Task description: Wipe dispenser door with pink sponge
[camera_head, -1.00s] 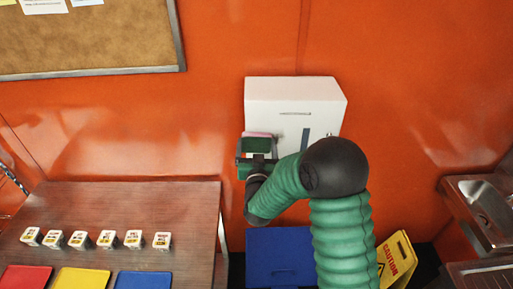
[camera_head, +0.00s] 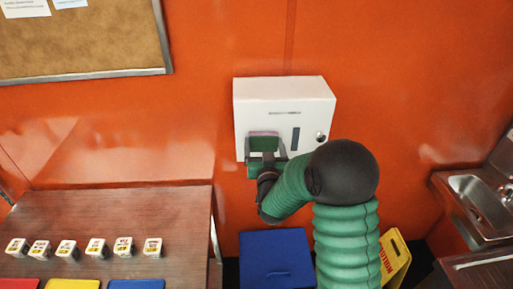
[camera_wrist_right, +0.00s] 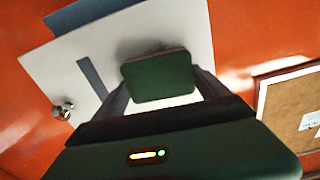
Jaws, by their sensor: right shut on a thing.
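The dispenser is a white box (camera_head: 285,97) on the orange wall, with a dark vertical window and a round lock at its lower right. Its white door also shows in the right wrist view (camera_wrist_right: 135,32). My right gripper (camera_head: 264,151) is shut on the sponge (camera_head: 264,144), which shows a green face and a thin pink edge. In the right wrist view the sponge (camera_wrist_right: 158,78) sits between the fingers, in front of the door's lower left area. It appears against or very close to the door; contact is hard to tell. My left gripper is not in view.
A brown table (camera_head: 120,215) at left holds several small labelled containers and colored boards. A blue bin (camera_head: 277,258) and yellow caution sign (camera_head: 394,258) stand below the dispenser. A metal sink (camera_head: 480,200) is at right, a corkboard (camera_head: 90,40) at upper left.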

